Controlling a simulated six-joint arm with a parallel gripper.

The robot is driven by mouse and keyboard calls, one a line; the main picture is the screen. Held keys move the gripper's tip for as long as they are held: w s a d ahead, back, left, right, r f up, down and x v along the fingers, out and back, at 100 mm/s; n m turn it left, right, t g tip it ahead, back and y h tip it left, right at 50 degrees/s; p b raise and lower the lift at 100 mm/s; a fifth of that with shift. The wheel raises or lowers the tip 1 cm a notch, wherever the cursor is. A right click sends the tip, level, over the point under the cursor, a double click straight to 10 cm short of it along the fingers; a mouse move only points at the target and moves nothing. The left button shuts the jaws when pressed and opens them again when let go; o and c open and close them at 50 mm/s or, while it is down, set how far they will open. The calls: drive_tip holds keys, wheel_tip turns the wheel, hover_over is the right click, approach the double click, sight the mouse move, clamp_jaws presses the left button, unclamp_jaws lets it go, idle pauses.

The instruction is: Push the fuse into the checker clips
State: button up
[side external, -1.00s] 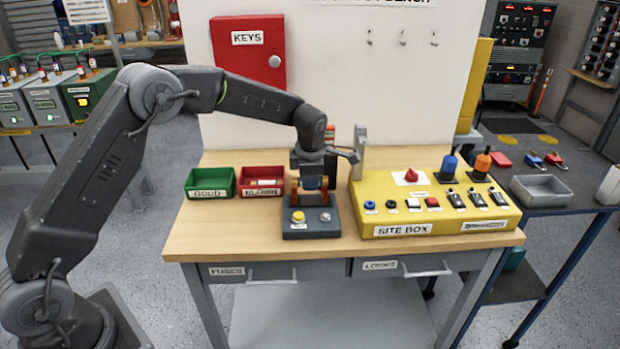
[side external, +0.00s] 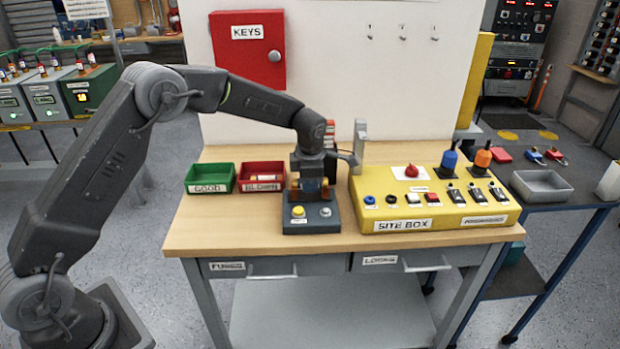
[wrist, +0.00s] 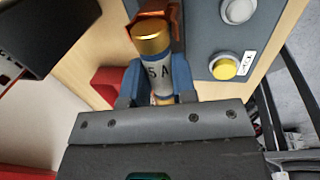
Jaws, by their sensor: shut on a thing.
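My gripper (side external: 311,186) is over the grey checker box (side external: 312,218) and shut on the fuse. In the wrist view the fuse (wrist: 158,70) shows a gold end cap and a grey body marked "5 A", held between the blue fingers of my gripper (wrist: 157,80). One copper clip (wrist: 172,18) of the checker is right by the fuse's gold cap. In the side view the fuse is mostly hidden behind the fingers, with clip parts at either side. I cannot tell whether the fuse is seated in the clips.
The checker has a yellow button (side external: 298,211) and a round white part (side external: 325,211) in front. A green bin (side external: 209,188) and a red bin (side external: 262,187) stand to the left. The yellow site box (side external: 420,215) is close on the right. The table front is clear.

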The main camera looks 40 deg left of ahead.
drive_tip(key=shift+f, duration=0.85)
drive_tip(key=o, duration=1)
drive_tip(key=shift+c, duration=0.2)
drive_tip(key=shift+r, duration=0.1)
drive_tip(key=shift+r, duration=2.45)
wheel_tip(320, 180, up, 14)
drive_tip(key=s+d, duration=0.2)
drive_tip(key=shift+f, duration=0.2)
